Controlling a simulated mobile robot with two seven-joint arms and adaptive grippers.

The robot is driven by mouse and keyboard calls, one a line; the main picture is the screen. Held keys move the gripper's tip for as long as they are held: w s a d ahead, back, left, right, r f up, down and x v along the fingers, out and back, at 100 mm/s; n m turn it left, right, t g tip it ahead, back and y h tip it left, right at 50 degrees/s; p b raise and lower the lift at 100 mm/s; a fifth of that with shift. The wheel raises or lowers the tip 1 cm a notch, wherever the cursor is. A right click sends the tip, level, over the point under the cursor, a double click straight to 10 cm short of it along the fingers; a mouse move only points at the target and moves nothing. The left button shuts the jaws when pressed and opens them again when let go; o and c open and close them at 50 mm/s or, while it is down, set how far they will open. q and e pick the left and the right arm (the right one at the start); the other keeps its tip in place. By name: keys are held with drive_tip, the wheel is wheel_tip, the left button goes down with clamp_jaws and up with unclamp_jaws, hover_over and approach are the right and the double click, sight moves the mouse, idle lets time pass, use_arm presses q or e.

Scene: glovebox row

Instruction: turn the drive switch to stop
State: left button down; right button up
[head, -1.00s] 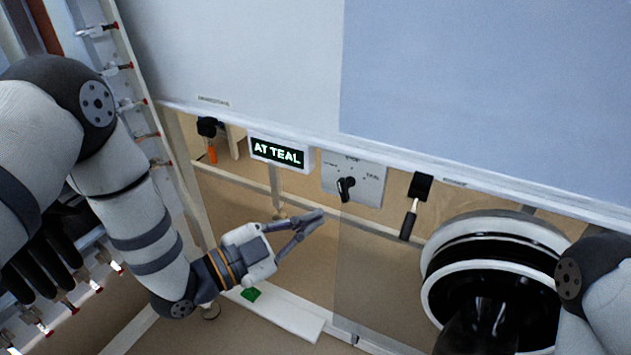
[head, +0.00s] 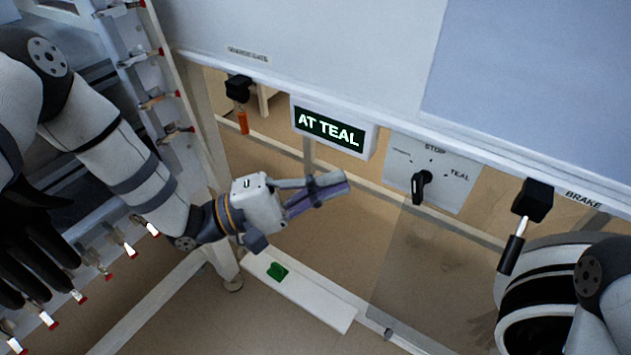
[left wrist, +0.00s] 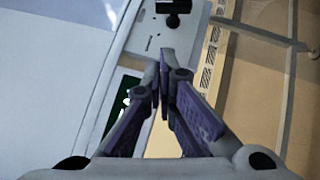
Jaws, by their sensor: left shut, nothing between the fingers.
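The drive switch is a black knob (head: 422,186) on a grey plate (head: 455,190) under the cabinet edge. The plate reads STOP at the top and TEAL at the right; the left label is too small to read. I cannot tell for sure which label the knob points at. A sign (head: 330,128) left of it reads AT TEAL. My left gripper (head: 338,184) is shut and empty, left of the knob and apart from it. In the left wrist view the shut fingertips (left wrist: 168,66) point toward the plate (left wrist: 160,36), with the knob (left wrist: 172,20) at the top. My right gripper is out of view.
A black mount with an orange handle (head: 242,122) hangs at the left. A black lever (head: 512,250) hangs near the BRAKE label at the right. A round black and white port (head: 535,300) stands below it. A green piece (head: 277,270) lies on a white ledge (head: 315,301).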

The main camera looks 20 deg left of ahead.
sight(417, 190)
use_arm(q)
drive_tip(key=d, duration=0.2)
drive_tip(key=d+r, duration=0.1)
drive_tip(key=d, duration=0.2)
drive_tip(key=w+d+r+p, duration=0.1)
drive_tip(key=d, duration=0.1)
drive_tip(key=shift+d, duration=0.25)
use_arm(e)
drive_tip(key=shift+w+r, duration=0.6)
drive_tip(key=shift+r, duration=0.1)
use_arm(q)
drive_tip(key=shift+s+d+r+m+g+y+p, duration=0.2)
drive_tip(key=shift+d+r+m+g+y+p, duration=0.4)
drive_tip(key=shift+m+p, duration=0.4)
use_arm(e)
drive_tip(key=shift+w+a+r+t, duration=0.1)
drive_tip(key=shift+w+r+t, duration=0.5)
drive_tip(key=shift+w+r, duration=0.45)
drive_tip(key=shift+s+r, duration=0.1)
